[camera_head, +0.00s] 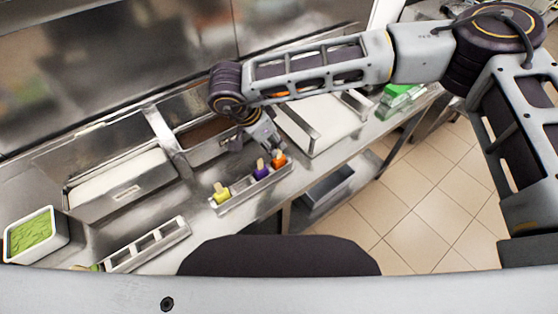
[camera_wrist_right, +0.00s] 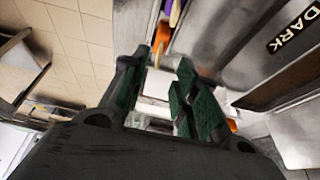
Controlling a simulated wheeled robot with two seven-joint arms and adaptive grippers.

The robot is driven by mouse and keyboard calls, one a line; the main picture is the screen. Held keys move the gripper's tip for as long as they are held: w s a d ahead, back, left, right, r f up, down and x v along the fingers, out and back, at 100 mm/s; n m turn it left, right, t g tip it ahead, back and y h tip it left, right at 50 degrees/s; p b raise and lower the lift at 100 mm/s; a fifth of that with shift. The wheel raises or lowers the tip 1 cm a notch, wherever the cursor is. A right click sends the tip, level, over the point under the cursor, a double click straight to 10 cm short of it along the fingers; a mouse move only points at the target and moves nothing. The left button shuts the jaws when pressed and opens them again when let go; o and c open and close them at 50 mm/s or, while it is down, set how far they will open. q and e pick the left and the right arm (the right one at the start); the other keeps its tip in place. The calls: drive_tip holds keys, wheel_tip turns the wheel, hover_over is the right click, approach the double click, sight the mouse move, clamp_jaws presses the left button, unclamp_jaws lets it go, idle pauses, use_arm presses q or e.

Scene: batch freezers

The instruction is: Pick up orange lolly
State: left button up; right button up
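The orange lolly (camera_head: 279,160) stands at the right end of a small metal holder (camera_head: 238,196) on the steel counter. A purple lolly (camera_head: 261,171) and a yellow lolly (camera_head: 221,192) stand in the same holder to its left. My right gripper (camera_head: 264,143) reaches down just above and behind the orange lolly. In the wrist view the green-padded fingers (camera_wrist_right: 165,82) are apart with nothing held between them. An orange item (camera_wrist_right: 162,34), seemingly the orange lolly, shows just beyond the fingertips, with purple (camera_wrist_right: 175,13) behind it. My left gripper is out of view.
A second metal holder (camera_head: 148,245) lies at the lower left beside a white tub of green contents (camera_head: 60,238). Freezer wells with raised edges (camera_head: 165,140) line the back. Green items (camera_head: 400,94) sit at the counter's far right. Tiled floor lies right of the counter edge.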

sight(278, 149)
drive_tip(key=shift+w+d+f, duration=0.1)
drive_tip(key=shift+d+f, duration=0.05)
drive_tip(key=shift+f, duration=0.35)
drive_tip(key=shift+p+x, duration=0.9)
drive_tip(key=shift+x, duration=1.7)
drive_tip(key=shift+d, duration=0.1)
drive_tip(key=shift+c, duration=0.4)
clamp_jaws()
